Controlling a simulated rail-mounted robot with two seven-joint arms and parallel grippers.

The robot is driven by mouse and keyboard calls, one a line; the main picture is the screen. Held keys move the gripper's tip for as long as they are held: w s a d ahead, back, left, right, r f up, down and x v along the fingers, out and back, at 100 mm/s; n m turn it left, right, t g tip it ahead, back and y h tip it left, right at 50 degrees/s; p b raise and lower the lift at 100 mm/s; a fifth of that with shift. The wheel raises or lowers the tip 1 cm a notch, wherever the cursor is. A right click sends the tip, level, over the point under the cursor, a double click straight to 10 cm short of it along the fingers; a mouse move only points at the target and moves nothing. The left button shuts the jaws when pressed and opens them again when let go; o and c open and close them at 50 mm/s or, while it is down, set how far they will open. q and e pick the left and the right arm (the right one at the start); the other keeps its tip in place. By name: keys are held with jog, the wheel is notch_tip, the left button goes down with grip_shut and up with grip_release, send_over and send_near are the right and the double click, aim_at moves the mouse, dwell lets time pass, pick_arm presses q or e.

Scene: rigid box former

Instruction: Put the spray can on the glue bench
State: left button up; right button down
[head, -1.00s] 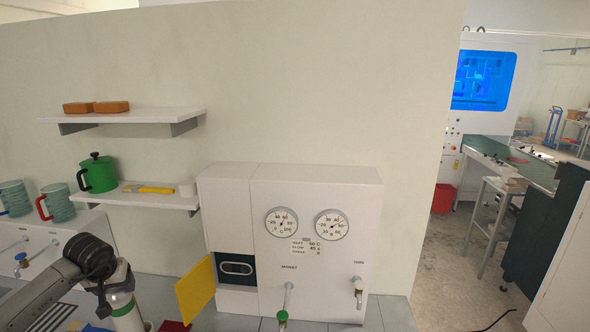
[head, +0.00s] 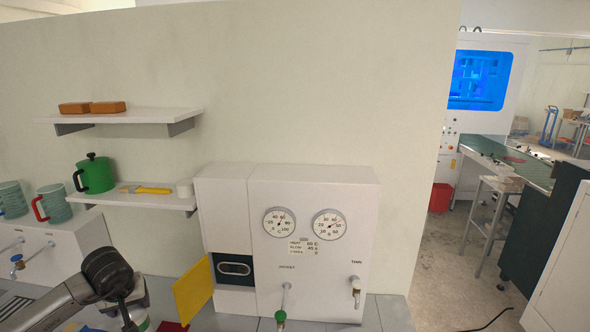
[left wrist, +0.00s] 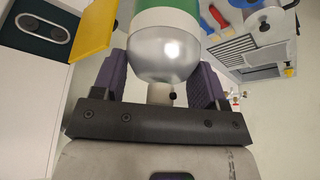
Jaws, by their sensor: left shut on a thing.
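The spray can (left wrist: 165,47) is in my left gripper (left wrist: 162,88), between its two purple fingers. In the left wrist view it has a silver domed end, a white band and a green body, and a small pale nozzle with a dark dot. In the head view only a small part of the can (head: 141,321) shows at the bottom left, under my left gripper (head: 133,303); the rest is cut off or hidden. A grey bench top (head: 385,312) lies under the white dial cabinet; I cannot tell whether it is the glue bench. My right gripper is not in view.
The white cabinet (head: 312,255) with two dials and taps stands right of my left arm. Its yellow flap (head: 193,291) hangs open beside the can. A shelf (head: 130,201) holds a green pot (head: 95,174) and a brush (head: 148,189). A red object (head: 172,326) lies below.

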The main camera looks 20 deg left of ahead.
pick_arm(q)
jog(key=s+d+f+m+h+b, duration=0.1)
jog(key=d+f+m+b, duration=0.2)
jog(key=d, duration=0.9)
jog(key=s+d+f+m+t+h+b, duration=0.1)
jog(key=s+d+f+m+b, duration=0.2)
jog(key=d, duration=0.8)
jog(key=d+f+m+h+b, duration=0.1)
jog(key=d+f+m+b, duration=0.2)
jog(key=d, duration=0.9)
notch_tip(320, 180, up, 27)
jog(key=p, duration=2.4)
jog(key=shift+a+f, duration=0.2)
jog(key=shift+a, duration=0.05)
jog(key=shift+s+f, duration=0.1)
